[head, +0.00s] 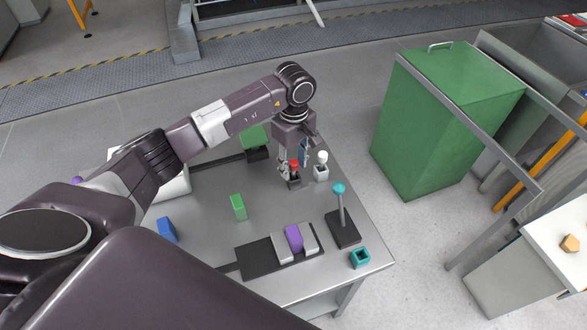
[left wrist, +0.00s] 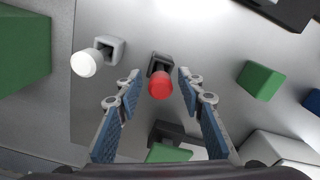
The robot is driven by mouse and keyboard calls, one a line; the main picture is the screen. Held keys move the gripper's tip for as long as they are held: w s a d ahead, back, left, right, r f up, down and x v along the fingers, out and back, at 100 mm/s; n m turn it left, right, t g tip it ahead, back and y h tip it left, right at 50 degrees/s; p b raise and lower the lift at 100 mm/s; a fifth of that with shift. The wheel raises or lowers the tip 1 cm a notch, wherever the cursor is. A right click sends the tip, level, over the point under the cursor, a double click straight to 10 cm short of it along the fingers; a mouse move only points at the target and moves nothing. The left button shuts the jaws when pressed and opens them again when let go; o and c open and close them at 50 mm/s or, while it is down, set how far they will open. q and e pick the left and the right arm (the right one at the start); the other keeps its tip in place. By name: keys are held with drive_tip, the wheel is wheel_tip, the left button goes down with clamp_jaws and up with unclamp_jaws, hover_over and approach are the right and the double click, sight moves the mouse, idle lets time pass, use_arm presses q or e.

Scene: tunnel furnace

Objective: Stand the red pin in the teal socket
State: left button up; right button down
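The red pin (head: 294,164) stands in a dark grey socket (head: 293,184) near the far right part of the metal table. The left wrist view shows the red pin's round top (left wrist: 160,86) between my fingers, and part of the dark socket (left wrist: 159,60). My left gripper (head: 293,167) points down over it; in the left wrist view its blue-padded fingers (left wrist: 159,79) are open, with gaps on both sides of the pin. The teal socket (head: 360,260), a small square block with a dark opening, sits empty at the table's near right corner. My right gripper is not in view.
A white pin (head: 321,157) stands in a pale socket right beside my left gripper. A teal-knobbed lever (head: 341,207) rises between there and the teal socket. A purple block (head: 293,238) sits in a dark fixture. Green (head: 238,207) and blue blocks (head: 166,230) are to the left.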

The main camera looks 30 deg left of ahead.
use_arm(q)
wheel_tip(320, 180, up, 10)
drive_tip(key=shift+r+b, duration=0.1)
drive_tip(key=shift+b, duration=0.8)
